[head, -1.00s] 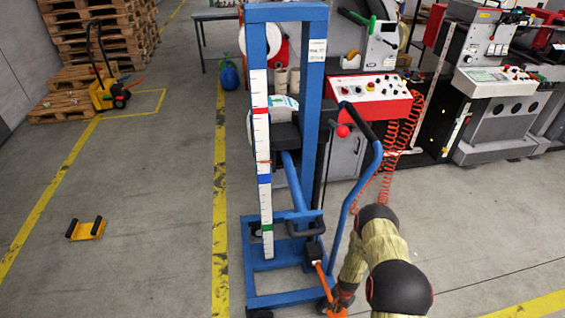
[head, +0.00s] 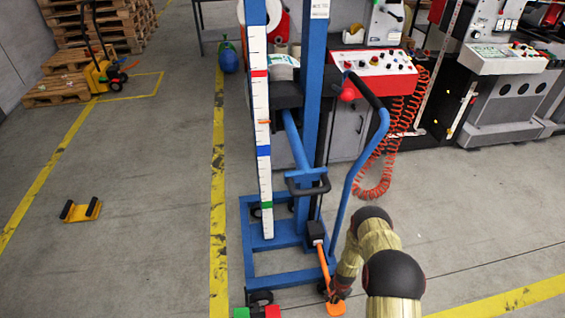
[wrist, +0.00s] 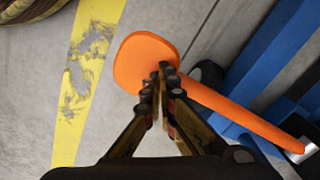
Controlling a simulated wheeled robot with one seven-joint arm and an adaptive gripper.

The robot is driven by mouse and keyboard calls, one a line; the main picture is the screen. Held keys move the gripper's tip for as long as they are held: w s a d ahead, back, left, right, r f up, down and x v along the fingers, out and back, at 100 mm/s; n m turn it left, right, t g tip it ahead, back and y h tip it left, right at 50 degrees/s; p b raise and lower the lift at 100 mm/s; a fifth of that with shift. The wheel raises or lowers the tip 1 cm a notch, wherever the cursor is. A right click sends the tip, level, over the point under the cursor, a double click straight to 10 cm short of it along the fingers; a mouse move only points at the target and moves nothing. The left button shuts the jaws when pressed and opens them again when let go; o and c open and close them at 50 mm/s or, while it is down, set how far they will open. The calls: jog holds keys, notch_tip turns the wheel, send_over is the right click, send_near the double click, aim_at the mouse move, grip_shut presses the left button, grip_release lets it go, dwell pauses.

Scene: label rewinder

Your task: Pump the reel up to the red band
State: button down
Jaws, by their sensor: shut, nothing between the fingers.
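The blue lift frame (head: 315,110) carries the reel (head: 283,62), partly hidden behind an upright. A white scale (head: 260,105) on the upright has a red band (head: 259,73), a blue band (head: 263,150) and a green band (head: 266,205). An orange pointer (head: 264,121) stands between red and blue, a little nearer blue. The orange pedal (head: 335,309) sticks out low at the lift's front; it also shows in the wrist view (wrist: 140,62). My gripper (wrist: 161,78) is shut and empty, its fingertips over the pedal pad's edge; I cannot tell whether they touch.
A blue push handle (head: 365,150) rises right of the lift. A red control panel (head: 378,62) and coiled red hose (head: 385,160) stand behind. Yellow floor lines (head: 219,190) run along the left. A small yellow stand (head: 82,210) lies on open floor at left.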

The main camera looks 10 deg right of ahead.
jog(key=shift+w+d+f, duration=0.1)
jog(key=shift+w+f, duration=0.2)
jog(key=shift+f, duration=0.35)
notch_tip(320, 180, up, 16)
jog(key=p, duration=0.9)
jog(key=shift+s+p, duration=0.3)
jog(key=shift+p, duration=0.05)
jog(key=f+b, duration=0.5)
jog(key=f, duration=0.2)
jog(key=f+b, duration=0.4)
jog(key=f, duration=0.4)
jog(key=shift+w+f+b, duration=0.2)
jog(key=shift+f+b, duration=0.05)
jog(key=shift+b, duration=0.1)
jog(key=shift+w+f, duration=0.1)
jog(key=shift+f, duration=0.1)
notch_tip(320, 180, up, 16)
jog(key=p, duration=1)
jog(key=shift+s, duration=0.3)
jog(key=shift+f, duration=0.15)
